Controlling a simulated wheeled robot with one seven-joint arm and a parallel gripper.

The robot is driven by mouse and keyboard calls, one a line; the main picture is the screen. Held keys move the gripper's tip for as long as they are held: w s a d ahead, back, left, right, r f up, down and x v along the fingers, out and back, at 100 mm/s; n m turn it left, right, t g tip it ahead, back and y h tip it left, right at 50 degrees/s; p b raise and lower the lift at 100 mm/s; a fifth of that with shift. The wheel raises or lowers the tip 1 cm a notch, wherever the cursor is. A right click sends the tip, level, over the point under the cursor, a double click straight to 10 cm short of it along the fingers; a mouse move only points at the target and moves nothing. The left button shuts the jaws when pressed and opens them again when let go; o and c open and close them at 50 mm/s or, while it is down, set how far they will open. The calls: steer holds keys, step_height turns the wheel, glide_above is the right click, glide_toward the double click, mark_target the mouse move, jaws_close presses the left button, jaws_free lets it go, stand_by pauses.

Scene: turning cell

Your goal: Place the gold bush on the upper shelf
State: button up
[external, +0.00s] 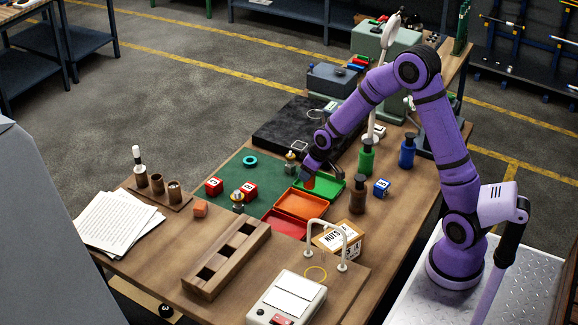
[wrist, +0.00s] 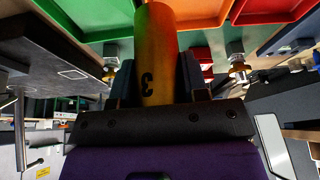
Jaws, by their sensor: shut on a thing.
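My gripper (external: 309,176) is low over the trays in the external view. In the wrist view my gripper (wrist: 158,65) is shut on a yellow-orange cylinder (wrist: 155,40) marked with a dark 3, which looks to be the gold bush. A finger lies on each side of it. In the external view only a small orange end (external: 309,184) shows below my gripper, beside the green tray (external: 326,202). Whether it touches anything below cannot be told. I cannot make out which surface is the upper shelf.
An orange tray (external: 300,205) and a red tray (external: 277,226) lie close by. Brass fittings (external: 290,168) (external: 237,207), red cubes (external: 214,187), a brown bottle (external: 357,195) and a green bottle (external: 366,160) stand around. A wire arch (external: 333,222) rises in front. The green mat has bare patches.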

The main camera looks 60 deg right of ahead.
step_height(320, 180, up, 35)
steer(key=w+a+n+y, duration=0.15)
steer(key=w+a, duration=0.35)
steer(key=a, duration=0.8)
steer(key=w+a+n, duration=0.3)
steer(key=w+a, duration=0.3)
steer(key=a, duration=0.6)
steer(key=s+a+f+n+g+y, duration=0.1)
steer(key=s+a+n, duration=0.1)
steer(key=a, duration=1.3)
steer(key=s+a+f+n, duration=0.1)
steer(key=s+a+n, duration=0.1)
steer(key=a, duration=1.3)
steer(key=shift+m, duration=0.25)
steer(key=f, duration=1.3)
steer(key=shift+w+f, duration=0.25)
steer(key=shift+f, duration=0.15)
steer(key=shift+f, duration=0.15)
steer(key=o, duration=1)
